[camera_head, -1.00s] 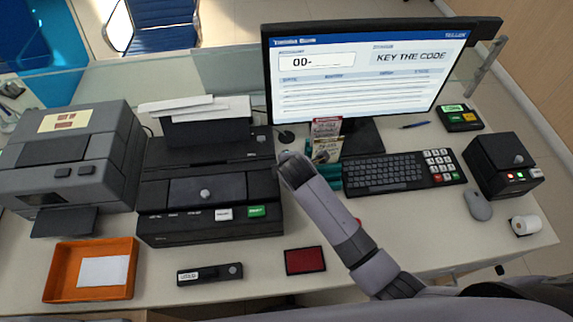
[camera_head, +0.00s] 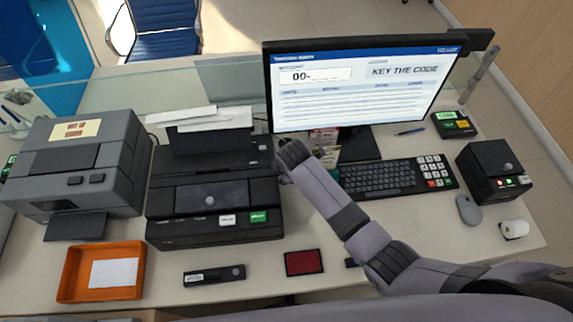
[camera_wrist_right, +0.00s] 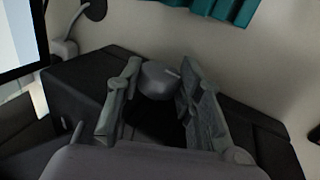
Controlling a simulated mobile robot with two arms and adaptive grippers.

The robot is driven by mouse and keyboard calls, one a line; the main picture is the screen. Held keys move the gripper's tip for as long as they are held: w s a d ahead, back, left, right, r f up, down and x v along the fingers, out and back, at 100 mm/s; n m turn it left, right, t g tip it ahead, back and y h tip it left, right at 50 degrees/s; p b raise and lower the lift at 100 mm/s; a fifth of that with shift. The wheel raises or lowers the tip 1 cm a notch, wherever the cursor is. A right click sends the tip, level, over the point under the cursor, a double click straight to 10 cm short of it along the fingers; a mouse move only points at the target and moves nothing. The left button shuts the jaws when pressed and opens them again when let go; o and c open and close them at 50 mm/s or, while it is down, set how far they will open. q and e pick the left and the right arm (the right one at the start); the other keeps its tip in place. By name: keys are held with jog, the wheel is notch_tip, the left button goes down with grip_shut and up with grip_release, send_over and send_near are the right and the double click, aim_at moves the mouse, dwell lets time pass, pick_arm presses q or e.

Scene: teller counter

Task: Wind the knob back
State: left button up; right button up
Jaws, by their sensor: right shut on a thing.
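The grey round knob (camera_wrist_right: 158,82), with a pale mark on its face, shows in the right wrist view at the side of a black machine (camera_wrist_right: 75,85). My right gripper (camera_wrist_right: 159,66) has one finger on each side of the knob and is shut on it. In the head view my right arm reaches to the right side of the black passbook-type printer (camera_head: 180,232). The gripper and the side knob are hidden there behind my arm. My left gripper is not in view.
The monitor (camera_head: 365,85) and keyboard (camera_head: 385,178) stand right of the printer. A grey machine (camera_head: 110,160) stands left of it. An orange tray (camera_head: 70,275), a black stapler-like item (camera_head: 214,275) and a red pad (camera_head: 304,262) lie in front.

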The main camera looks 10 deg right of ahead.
jog(key=g, duration=0.2)
jog(key=shift+w+g, duration=0.1)
jog(key=shift+g, duration=0.3)
jog(key=o, duration=1.2)
jog(key=shift+c, duration=0.2)
notch_tip(320, 180, up, 12)
jog(key=s, duration=0.1)
jog(key=shift+s+d, duration=0.15)
jog(key=shift+s, duration=0.2)
